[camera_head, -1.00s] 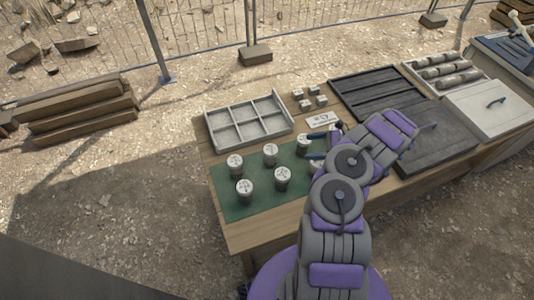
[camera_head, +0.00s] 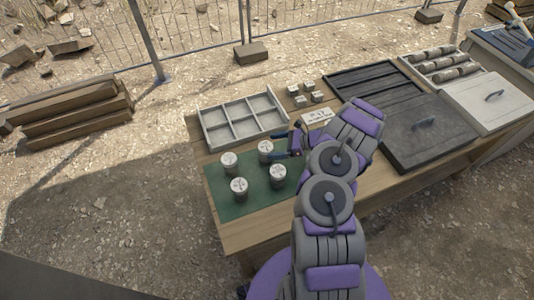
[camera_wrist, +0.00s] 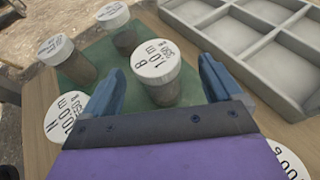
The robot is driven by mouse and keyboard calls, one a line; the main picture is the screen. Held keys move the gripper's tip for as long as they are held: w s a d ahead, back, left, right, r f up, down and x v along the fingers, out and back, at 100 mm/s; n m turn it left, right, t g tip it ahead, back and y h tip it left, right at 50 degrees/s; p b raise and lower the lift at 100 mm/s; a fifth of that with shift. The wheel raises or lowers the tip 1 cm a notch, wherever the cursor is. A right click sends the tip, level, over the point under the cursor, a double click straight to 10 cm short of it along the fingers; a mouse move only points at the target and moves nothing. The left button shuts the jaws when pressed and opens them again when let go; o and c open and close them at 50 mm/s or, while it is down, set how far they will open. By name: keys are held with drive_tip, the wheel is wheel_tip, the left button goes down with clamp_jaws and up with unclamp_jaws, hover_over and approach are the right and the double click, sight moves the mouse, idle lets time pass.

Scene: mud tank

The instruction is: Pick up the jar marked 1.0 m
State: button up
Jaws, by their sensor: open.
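The jar marked 1.0 is a clear jar with grey-brown contents and a white lid (camera_wrist: 155,72); its lid reads 1.0 with a B and smaller print. In the head view it appears to be the jar (camera_head: 265,150) at the back of the green mat (camera_head: 225,206), just left of my fingertips. My gripper (camera_wrist: 160,88) is open, its two blue fingers on either side of the jar's near part in the wrist view. I cannot tell whether they touch it. My gripper (camera_head: 278,145) points left in the head view.
Other white-lidded jars stand close by: one at back left (camera_head: 230,162), one at front left (camera_head: 239,188), one at front right (camera_head: 278,175). A grey compartment tray (camera_head: 243,118) lies behind the mat. A lid (camera_wrist: 285,158) shows at the wrist view's lower right.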

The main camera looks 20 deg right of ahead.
sight(269, 146)
drive_tip(key=x, duration=0.4)
drive_tip(key=shift+a+r+b, duration=0.3)
drive_tip(key=shift+a+b, duration=0.1)
drive_tip(key=shift+a, duration=0.05)
drive_tip(key=shift+s+d, duration=0.1)
drive_tip(key=shift+d, duration=0.3)
drive_tip(key=c, duration=0.5)
drive_tip(key=shift+a, duration=0.25)
drive_tip(key=c, duration=0.6)
drive_tip(key=shift+d, duration=0.1)
drive_tip(key=shift+c, duration=1.4)
